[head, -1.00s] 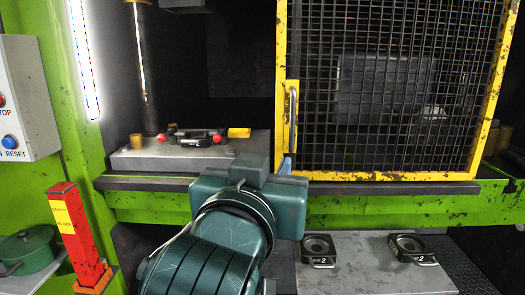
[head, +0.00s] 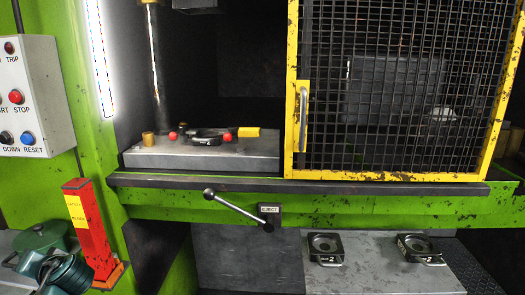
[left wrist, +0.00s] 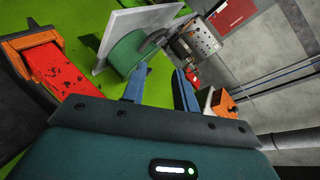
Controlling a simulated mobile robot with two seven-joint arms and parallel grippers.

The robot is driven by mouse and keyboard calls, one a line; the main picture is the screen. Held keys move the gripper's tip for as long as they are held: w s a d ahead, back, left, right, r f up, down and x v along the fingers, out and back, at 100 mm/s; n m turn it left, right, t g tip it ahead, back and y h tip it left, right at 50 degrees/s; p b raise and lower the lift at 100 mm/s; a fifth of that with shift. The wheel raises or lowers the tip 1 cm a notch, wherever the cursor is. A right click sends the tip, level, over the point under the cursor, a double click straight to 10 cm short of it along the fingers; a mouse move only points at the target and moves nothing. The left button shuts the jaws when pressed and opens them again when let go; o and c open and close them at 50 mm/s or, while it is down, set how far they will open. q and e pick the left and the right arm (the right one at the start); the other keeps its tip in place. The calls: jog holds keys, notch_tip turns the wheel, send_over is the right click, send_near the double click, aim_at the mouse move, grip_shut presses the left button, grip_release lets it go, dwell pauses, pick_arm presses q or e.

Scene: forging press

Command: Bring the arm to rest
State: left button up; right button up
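My left gripper (left wrist: 158,88) shows in the left wrist view with its two blue fingers apart and nothing between them. It is clear of the press. In the head view only a ribbed teal piece of my arm shows at the lower left corner, in front of the green pot (head: 42,240); the fingers cannot be made out there. My right gripper is in neither view.
The yellow mesh guard (head: 303,110) stands at the right of the press opening. The eject lever (head: 237,209) sticks out below the press ledge (head: 300,185). A red post (head: 90,230) and control box (head: 35,95) stand left. Two black dies (head: 323,248) lie on a lower plate.

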pick_arm(q)
jog(key=s+a+r+n+g+y, duration=0.1)
jog(key=s+a+r+g+y, duration=0.2)
jog(key=a, duration=0.6)
jog(key=s+a+r+n+g, duration=0.1)
jog(key=s+a+r+g, duration=0.15)
jog(key=s+a, duration=0.45)
jog(key=w+d+f+m+t+h, duration=0.1)
jog(key=w+d+m+t+h, duration=0.45)
jog(key=w+t, duration=0.3)
jog(key=w+d+f+m+t+h, duration=0.1)
jog(key=w+d+m+t+h, duration=0.35)
jog(key=w+d+t, duration=0.4)
jog(key=s+d+f+g+h, duration=0.25)
jog(key=s+d+f, duration=0.25)
jog(key=d+f, duration=0.55)
jog(key=s+d+f+g+h, duration=0.2)
jog(key=s+d+f+h, duration=0.25)
jog(key=d+f, duration=0.6)
jog(key=s+d+f+n+g+h, duration=0.1)
jog(key=s+d+f, duration=0.1)
jog(key=s+d, duration=0.6)
jog(key=s+d+f+n+h, duration=0.1)
jog(key=s+d+f+n, duration=0.1)
jog(key=s+d, duration=0.7)
jog(key=shift+d+f+g, duration=0.4)
jog(key=shift+d+f, duration=0.05)
jog(key=shift+d, duration=0.2)
